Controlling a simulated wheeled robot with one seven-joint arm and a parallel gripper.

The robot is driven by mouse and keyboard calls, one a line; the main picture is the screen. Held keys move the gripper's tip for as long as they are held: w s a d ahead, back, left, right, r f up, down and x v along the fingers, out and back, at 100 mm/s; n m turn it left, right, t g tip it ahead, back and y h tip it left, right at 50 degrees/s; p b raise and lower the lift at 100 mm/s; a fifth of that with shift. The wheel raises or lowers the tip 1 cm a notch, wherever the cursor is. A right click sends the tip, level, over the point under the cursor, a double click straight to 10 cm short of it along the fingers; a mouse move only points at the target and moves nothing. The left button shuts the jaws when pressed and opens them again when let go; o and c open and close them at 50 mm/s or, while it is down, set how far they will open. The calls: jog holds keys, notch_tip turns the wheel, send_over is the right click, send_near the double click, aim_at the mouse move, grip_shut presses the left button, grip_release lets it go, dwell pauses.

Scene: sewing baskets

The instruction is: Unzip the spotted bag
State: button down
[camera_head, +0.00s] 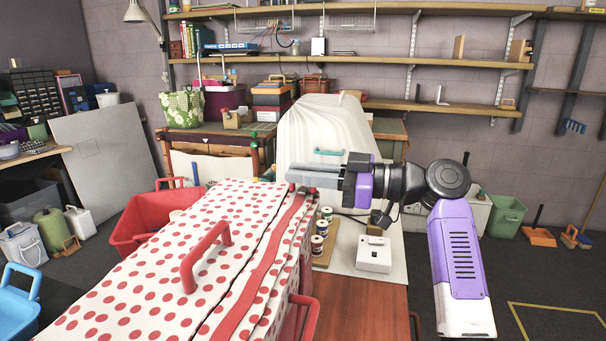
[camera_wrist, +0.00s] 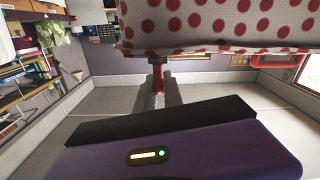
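The spotted bag (camera_head: 150,285) is a long white bag with red dots, lying across the table. A red handle (camera_head: 206,258) stands on its top. A red zipper strip (camera_head: 262,270) runs along its top to the far end. My gripper (camera_head: 292,176) reaches in from the right at that far end. In the wrist view the bag's dotted side (camera_wrist: 220,28) fills the top, and a red tab (camera_wrist: 157,66) hangs from its edge. My gripper's narrow fingers (camera_wrist: 158,97) are close together on this red tab, apparently the zipper pull. The fingertips are partly hidden.
A white device (camera_head: 374,255) and several small jars (camera_head: 318,243) stand right of the bag on the wooden table (camera_head: 365,305). A large white cloth sack (camera_head: 310,125) is behind my gripper. A red basket (camera_head: 143,222) stands left of the bag.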

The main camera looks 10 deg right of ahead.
jog(key=c, duration=1.5)
grip_release()
jog(key=shift+d, duration=0.1)
jog(key=v, duration=0.7)
jog(key=shift+d, duration=0.35)
jog(key=shift+s+d, duration=0.1)
